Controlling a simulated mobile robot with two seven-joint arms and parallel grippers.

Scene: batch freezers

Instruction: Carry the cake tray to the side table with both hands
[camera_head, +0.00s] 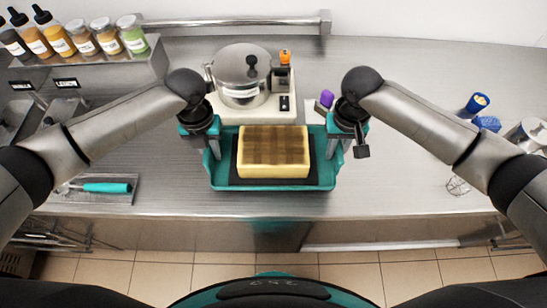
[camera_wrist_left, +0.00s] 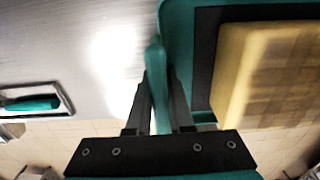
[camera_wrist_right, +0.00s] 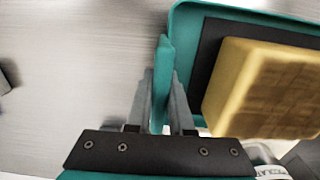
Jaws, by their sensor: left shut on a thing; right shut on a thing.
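The teal cake tray (camera_head: 275,187) is in the middle of the head view, over the steel counter near its front edge. A rectangular yellow cake (camera_head: 273,155) with a browner top sits in it on a black board (camera_head: 234,172). My left gripper (camera_head: 212,150) is shut on the tray's left side; the left wrist view shows its fingers (camera_wrist_left: 158,100) around the teal rim. My right gripper (camera_head: 336,148) is shut on the tray's right side; the right wrist view shows its fingers (camera_wrist_right: 163,95) around the rim. I cannot tell whether the tray touches the counter.
A batch freezer (camera_head: 243,80) with a round steel lid stands just behind the tray. A small tray with a teal-handled tool (camera_head: 106,187) lies left. Several bottles and jars (camera_head: 83,40) line the back-left shelf. Blue items (camera_head: 478,103) and a wire whisk (camera_head: 457,185) are at right.

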